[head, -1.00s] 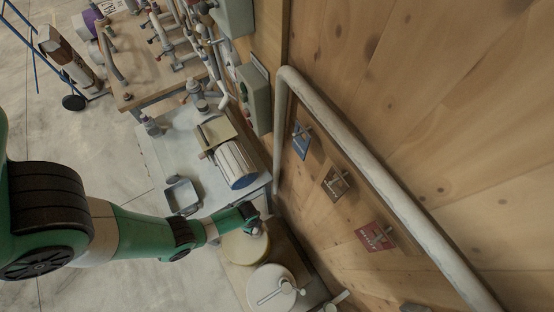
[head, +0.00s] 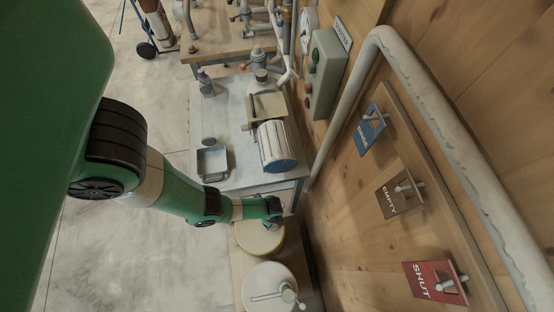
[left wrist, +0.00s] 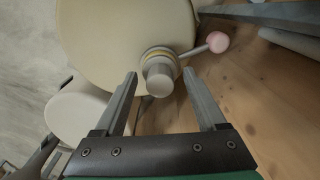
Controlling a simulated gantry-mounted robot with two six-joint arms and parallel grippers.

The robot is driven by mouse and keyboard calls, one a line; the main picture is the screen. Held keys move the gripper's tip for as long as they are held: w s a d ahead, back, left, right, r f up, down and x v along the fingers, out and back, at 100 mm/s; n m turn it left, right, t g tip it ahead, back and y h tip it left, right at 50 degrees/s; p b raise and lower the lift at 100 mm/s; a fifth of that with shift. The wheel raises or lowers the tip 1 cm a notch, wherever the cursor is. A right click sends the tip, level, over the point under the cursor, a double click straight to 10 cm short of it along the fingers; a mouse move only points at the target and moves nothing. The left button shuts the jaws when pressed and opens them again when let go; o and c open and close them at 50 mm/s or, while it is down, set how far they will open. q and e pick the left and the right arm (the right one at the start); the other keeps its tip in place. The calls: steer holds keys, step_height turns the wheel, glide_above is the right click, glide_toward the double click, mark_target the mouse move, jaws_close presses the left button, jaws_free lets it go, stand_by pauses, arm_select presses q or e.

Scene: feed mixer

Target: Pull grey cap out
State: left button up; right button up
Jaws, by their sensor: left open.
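The grey cap (left wrist: 158,80) is a short round stub on a yellowish ring collar (left wrist: 155,55) on the cream drum (left wrist: 100,35). My left gripper (left wrist: 161,78) is open, with one finger on each side of the cap and gaps visible between. The cap is not gripped. In the head view my left gripper (head: 274,218) is over the far edge of the cream drum (head: 258,240) beside the wall, and it hides the cap there. My right gripper is in neither view.
A lever with a pink ball (left wrist: 217,42) sticks out beside the collar. A white drum (head: 262,276) with a handle stands close by. A bench (head: 226,120) holds a ribbed cylinder (head: 275,146).

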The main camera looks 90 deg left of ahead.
arm_select(q)
steer(key=shift+f, duration=0.1)
jaws_close()
stand_by(0.7)
